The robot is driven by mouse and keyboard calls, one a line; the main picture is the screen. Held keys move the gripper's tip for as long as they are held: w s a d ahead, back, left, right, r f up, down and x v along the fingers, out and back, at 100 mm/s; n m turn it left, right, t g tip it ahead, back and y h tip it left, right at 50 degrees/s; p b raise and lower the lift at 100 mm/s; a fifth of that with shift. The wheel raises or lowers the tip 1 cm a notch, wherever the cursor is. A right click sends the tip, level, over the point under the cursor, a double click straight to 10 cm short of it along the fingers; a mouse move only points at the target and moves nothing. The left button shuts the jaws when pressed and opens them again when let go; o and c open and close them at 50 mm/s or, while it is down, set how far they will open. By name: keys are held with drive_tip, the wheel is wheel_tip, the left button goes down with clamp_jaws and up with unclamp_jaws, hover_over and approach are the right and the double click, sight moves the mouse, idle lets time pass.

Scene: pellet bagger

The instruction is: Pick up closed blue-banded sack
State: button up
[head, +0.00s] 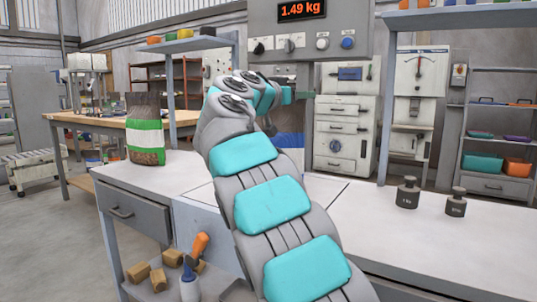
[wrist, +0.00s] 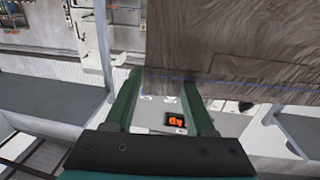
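The closed blue-banded sack (head: 290,143) stands under the bagger's display, largely hidden behind my arm in the head view. Its blue band and some of its grey-brown upper part show. In the wrist view the sack (wrist: 230,40) fills the upper right, with a blue dotted stitch line along its closed edge. My gripper (wrist: 161,80) is open, its two green fingers apart at that edge and toward the sack's left side. The right finger overlaps the sack in the picture; I cannot tell whether it touches.
The display (head: 302,10) reads 1.49 kg. A green-banded sack (head: 146,130) stands on the bench's left end. Two dark weights (head: 408,193) stand on the right worktop (head: 450,235). A shelf post (head: 385,115) rises right of the bagger. Wooden blocks (head: 158,279) lie below.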

clamp_jaws()
idle(1.0)
